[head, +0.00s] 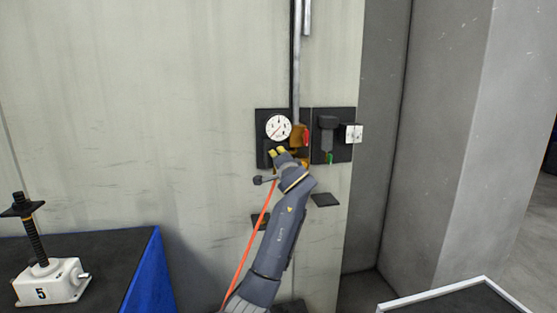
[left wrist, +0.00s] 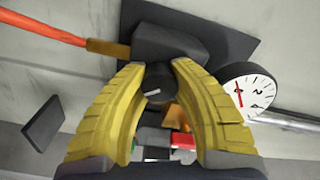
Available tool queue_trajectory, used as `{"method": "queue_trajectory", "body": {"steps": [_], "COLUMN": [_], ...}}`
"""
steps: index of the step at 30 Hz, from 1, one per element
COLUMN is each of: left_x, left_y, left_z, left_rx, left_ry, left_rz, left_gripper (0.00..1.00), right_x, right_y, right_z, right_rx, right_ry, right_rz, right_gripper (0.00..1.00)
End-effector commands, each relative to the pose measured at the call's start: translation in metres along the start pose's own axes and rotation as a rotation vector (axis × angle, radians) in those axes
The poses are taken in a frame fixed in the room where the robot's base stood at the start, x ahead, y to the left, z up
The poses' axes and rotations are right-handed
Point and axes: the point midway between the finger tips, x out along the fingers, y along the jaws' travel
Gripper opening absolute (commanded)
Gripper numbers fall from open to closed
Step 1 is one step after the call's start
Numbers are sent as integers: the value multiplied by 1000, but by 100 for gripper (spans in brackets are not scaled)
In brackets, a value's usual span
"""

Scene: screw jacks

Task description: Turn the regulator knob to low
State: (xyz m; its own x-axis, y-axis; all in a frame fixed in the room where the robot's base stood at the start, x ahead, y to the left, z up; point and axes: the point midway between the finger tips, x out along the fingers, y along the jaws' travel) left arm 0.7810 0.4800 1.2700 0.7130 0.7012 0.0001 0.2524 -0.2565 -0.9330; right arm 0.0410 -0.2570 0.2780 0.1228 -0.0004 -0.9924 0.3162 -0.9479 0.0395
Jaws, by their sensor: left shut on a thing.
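The regulator is a dark block (left wrist: 170,42) on a black wall plate, beside a round white gauge (head: 278,128) with a red needle; the gauge also shows in the left wrist view (left wrist: 247,90). The black regulator knob (left wrist: 154,88) has a white pointer line and sits between the yellow fingers of my left gripper (left wrist: 157,68). My left gripper (head: 278,151) is shut on the knob, just below the gauge in the head view, where the fingers hide the knob. I cannot read a low mark. My right gripper is not in view.
An orange hose (head: 251,235) hangs beside my left arm. A second black plate (head: 321,147) with a valve and a white box (head: 354,133) is to the right. A screw jack (head: 50,280) stands on the table (head: 115,262) at left. A white-rimmed tray (head: 430,293) is lower right.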

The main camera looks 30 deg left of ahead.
Motion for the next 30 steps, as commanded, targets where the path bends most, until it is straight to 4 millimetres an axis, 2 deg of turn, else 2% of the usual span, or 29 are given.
{"method": "queue_trajectory", "body": {"steps": [15, 30], "left_x": [0, 0], "left_y": [0, 0], "left_z": [0, -1], "left_rx": [441, 633], "left_ry": [1, 2], "left_rz": [-1, 0], "left_gripper": [0, 0], "right_x": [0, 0], "right_y": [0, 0], "right_z": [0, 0], "right_rx": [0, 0], "right_ry": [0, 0], "right_rz": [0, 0], "right_gripper": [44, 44]}}
